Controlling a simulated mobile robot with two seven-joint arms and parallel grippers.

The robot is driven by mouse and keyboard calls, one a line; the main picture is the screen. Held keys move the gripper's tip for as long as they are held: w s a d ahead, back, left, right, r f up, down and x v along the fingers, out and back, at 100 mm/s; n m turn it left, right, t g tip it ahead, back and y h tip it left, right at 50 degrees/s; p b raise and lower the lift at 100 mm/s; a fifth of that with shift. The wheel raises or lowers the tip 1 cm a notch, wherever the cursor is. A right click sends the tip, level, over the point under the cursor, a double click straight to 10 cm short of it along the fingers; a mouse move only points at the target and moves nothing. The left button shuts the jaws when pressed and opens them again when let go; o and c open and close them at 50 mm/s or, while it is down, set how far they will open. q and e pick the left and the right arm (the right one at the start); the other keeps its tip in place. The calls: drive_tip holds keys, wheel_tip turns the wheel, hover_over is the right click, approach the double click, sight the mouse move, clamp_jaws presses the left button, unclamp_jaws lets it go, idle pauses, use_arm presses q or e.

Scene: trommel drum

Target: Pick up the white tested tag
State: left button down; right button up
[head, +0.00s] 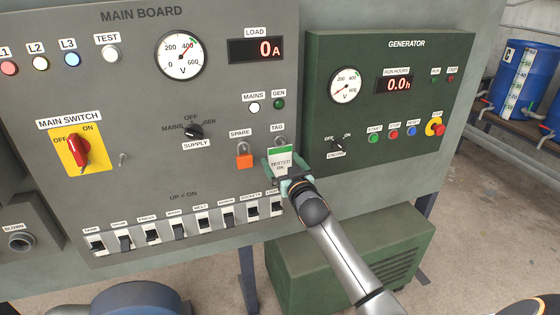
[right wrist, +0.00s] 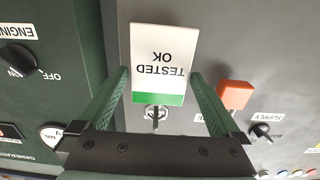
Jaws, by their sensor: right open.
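The white tested tag (head: 280,163) hangs on the main board under the TAG label. It has a green band and reads TESTED OK. In the right wrist view the tag (right wrist: 160,60) appears upside down between the fingers, with a hook or ring (right wrist: 156,113) by its green end. My right gripper (head: 282,170) is at the tag. In the right wrist view my right gripper (right wrist: 159,90) is open, one green finger on each side of the tag, with a gap showing at each side. My left gripper is not in view.
An orange padlock (head: 244,160) hangs just left of the tag under SPARE. A row of switches (head: 180,228) runs below. The green generator panel (head: 400,120) stands to the right, and a green box (head: 350,255) sits below it. A red main switch (head: 78,150) is at left.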

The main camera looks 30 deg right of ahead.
drive_tip(key=c, duration=1.1)
drive_tip(key=shift+r, duration=0.15)
drive_tip(key=shift+r, duration=0.3)
drive_tip(key=v, duration=1.8)
drive_tip(key=shift+a+r+b, duration=0.1)
drive_tip(key=shift+r+b, duration=0.25)
drive_tip(key=shift+b, duration=0.05)
drive_tip(key=shift+w+r+p, duration=0.1)
drive_tip(key=shift+r+p, duration=0.3)
drive_tip(key=shift+p, duration=0.25)
drive_tip(key=shift+s, duration=0.25)
drive_tip(key=shift+p+v, duration=0.35)
drive_tip(key=shift+v, duration=1.65)
